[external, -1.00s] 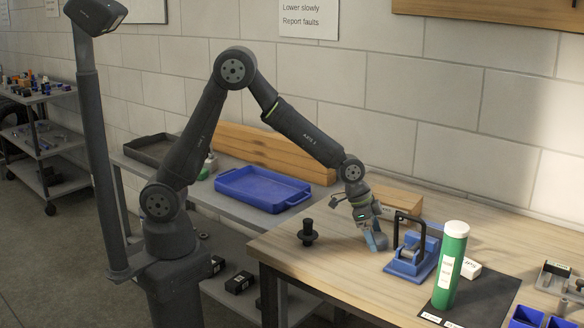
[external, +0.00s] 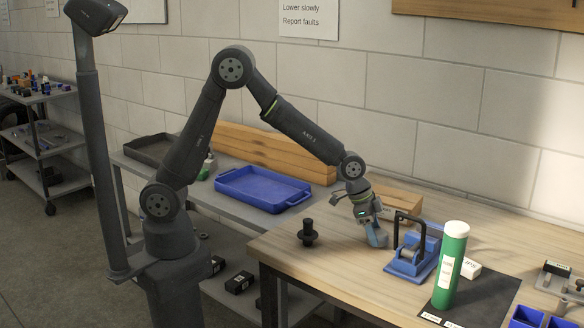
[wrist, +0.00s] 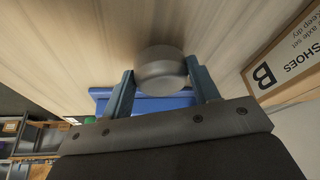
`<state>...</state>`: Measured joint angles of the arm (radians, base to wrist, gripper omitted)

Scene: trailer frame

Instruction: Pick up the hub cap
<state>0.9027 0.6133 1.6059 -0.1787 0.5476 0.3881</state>
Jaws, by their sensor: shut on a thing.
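The hub cap (wrist: 163,72) is a round, smooth grey metal piece with a short cylindrical side. It sits between the two blue-grey fingers of my gripper (wrist: 162,88) in the wrist view, and the fingers are shut on it. In the external view my gripper (external: 376,238) points down at the wooden bench top, left of the blue fixture. The hub cap is hard to make out there among the fingers. I cannot tell whether it touches the bench.
A blue fixture with a black handle (external: 413,262) stands close to the right. A green cylinder (external: 451,268) is farther right. A black knobbed part (external: 308,234) stands to the left. A cardboard box (wrist: 286,65) lies behind my gripper. A blue tray (external: 262,190) is on the grey side bench.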

